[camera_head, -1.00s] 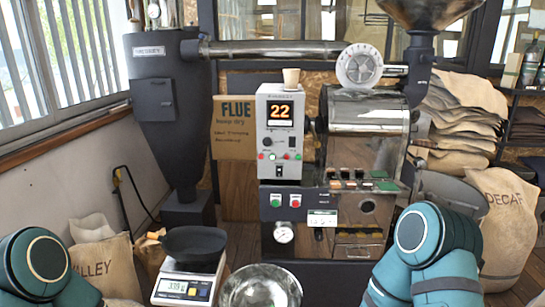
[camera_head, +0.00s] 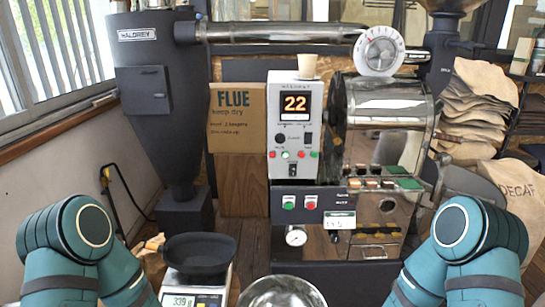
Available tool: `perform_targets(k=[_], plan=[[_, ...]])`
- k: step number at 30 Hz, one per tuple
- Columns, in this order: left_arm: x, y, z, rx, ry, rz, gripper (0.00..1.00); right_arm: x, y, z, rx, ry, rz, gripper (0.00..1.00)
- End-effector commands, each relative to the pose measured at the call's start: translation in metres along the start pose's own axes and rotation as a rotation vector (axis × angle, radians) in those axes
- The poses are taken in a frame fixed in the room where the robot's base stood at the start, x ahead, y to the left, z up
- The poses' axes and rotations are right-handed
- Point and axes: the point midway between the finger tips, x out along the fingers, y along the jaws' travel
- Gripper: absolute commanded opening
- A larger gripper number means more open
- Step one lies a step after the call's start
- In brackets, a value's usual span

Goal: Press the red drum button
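A red button (camera_head: 310,203) sits beside a green button (camera_head: 289,203) on the dark front panel (camera_head: 327,222) of the roaster, below the grey control box (camera_head: 295,120). No writing by these two buttons is legible. The control box shows an orange "22" and has a row of small red and green buttons or lamps (camera_head: 285,155) under it. Only bent teal links of my two arms show, at the lower left and lower right. Both grippers are out of view, and nothing of mine covers the panel.
A steel roasting drum (camera_head: 385,103) is right of the control box. In front stand a scale (camera_head: 195,290) with a black pan (camera_head: 199,252) and a steel bowl (camera_head: 283,292). A dark cyclone (camera_head: 160,110) stands left. Sacks (camera_head: 480,110) are stacked at right.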

Motion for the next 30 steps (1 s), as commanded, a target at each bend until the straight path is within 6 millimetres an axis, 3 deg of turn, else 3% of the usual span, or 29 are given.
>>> perform_targets(k=[4, 8, 30], plan=[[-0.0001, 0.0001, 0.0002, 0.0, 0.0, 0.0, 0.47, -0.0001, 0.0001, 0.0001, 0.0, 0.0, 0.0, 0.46], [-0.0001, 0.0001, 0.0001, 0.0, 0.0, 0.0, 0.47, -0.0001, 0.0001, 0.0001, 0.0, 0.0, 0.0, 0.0], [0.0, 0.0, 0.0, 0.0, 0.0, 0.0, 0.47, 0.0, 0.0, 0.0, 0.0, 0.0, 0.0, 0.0]])
